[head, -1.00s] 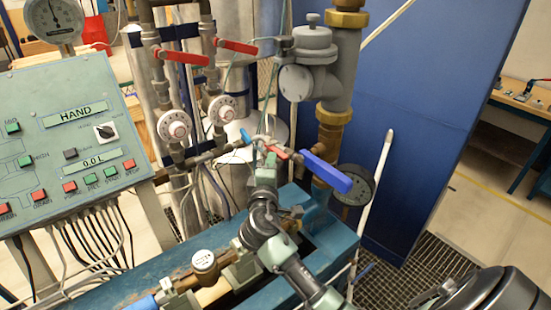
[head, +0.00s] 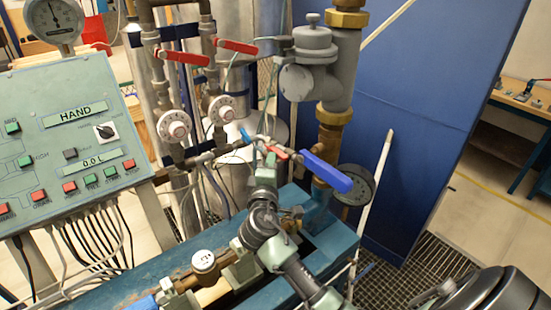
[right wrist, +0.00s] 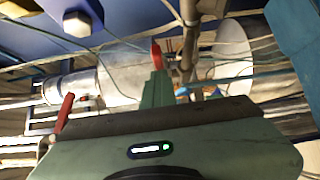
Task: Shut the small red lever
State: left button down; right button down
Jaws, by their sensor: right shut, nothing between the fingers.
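The small red lever (head: 278,152) is on the pipework in the middle of the head view, between a small blue lever (head: 246,136) and a large blue handle (head: 327,172). My right gripper (head: 265,160) is shut and empty, its fingertips right beside the small red lever. I cannot tell whether they touch. In the right wrist view the shut green fingers (right wrist: 157,90) point at a red lever (right wrist: 156,54) just past their tips, partly hidden by them. My left gripper is not in view.
Two larger red levers (head: 184,57) (head: 238,46) sit on the upright pipes above round dials. A grey-green control panel (head: 70,140) stands at the left. A thick grey pipe (head: 338,75) and a gauge (head: 356,184) are at the right. Thin cables hang close around the gripper.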

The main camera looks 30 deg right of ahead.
jog(key=shift+s+d+r+h, duration=0.15)
jog(key=shift+d+r, duration=0.15)
jog(key=shift+d, duration=0.15)
jog(key=shift+w+d+r+h, duration=0.15)
jog(key=shift+d+r, duration=0.15)
jog(key=shift+d, duration=0.15)
jog(key=c, duration=1.8)
grip_release()
jog(key=shift+s, duration=0.1)
jog(key=shift+o, duration=0.2)
jog(key=shift+f, duration=0.3)
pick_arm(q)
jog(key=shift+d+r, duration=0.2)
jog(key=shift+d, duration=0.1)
pick_arm(e)
jog(key=v, duration=0.8)
jog(key=shift+a, duration=0.55)
jog(key=shift+f, duration=0.15)
